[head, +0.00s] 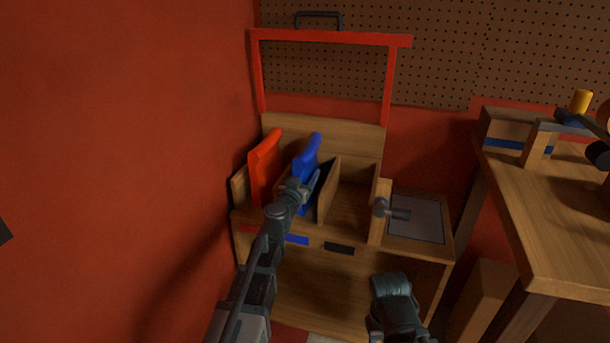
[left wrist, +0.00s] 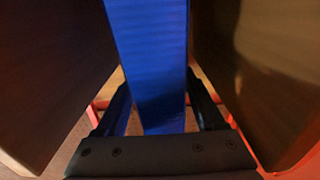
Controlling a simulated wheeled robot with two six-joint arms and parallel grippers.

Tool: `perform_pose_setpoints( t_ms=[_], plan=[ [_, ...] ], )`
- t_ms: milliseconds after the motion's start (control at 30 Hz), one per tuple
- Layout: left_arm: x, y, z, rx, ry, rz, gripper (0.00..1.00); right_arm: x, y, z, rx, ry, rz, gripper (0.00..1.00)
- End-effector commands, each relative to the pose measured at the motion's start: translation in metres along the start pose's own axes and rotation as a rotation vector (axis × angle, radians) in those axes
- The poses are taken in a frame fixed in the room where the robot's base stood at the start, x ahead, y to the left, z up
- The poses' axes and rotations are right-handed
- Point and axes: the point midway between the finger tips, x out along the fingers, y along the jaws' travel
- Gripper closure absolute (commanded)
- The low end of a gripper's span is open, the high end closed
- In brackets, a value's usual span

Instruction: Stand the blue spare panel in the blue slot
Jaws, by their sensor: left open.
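The blue spare panel (head: 307,152) stands upright in the wooden rack, between the red panel and a wooden divider (head: 329,190), above a blue label (head: 297,240) on the rack's front edge. My left gripper (head: 305,187) is at the panel's near edge and covers its lower part in the head view. In the left wrist view the blue panel (left wrist: 150,60) runs between the two open fingers, with wooden walls on both sides. Whether a finger touches it cannot be told. The panel's foot is hidden. A dark part of my right arm shows low in the head view; its fingers cannot be made out.
A red panel (head: 264,168) stands left of the blue one. Right of the divider is an empty compartment with a black label (head: 339,249). A red frame (head: 330,38) rises above the rack. A grey handle (head: 392,209) sits at its right post. A wooden workbench (head: 560,220) stands at right.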

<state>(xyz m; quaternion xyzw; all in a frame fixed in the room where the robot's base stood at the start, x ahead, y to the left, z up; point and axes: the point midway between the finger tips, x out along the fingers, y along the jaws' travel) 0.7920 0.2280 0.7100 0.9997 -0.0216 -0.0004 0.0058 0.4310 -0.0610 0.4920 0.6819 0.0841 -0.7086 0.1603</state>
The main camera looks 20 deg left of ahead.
Motion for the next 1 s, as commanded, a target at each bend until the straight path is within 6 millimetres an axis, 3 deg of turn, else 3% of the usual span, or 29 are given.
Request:
perform_pose_setpoints(
  t_ms=[600, 733, 1000],
  plan=[
    [-0.111, 0.000, 0.000, 0.000, 0.000, -0.001, 0.29, 0.000, 0.000, 0.000, 0.000, 0.000, 0.000, 0.50],
    [-0.119, 0.000, 0.000, 0.000, 0.000, 0.000, 0.29, 0.000, 0.000, 0.000, 0.000, 0.000, 0.000, 0.50],
    [-0.119, 0.000, 0.000, 0.000, 0.000, 0.000, 0.29, 0.000, 0.000, 0.000, 0.000, 0.000, 0.000, 0.50]
  ],
)
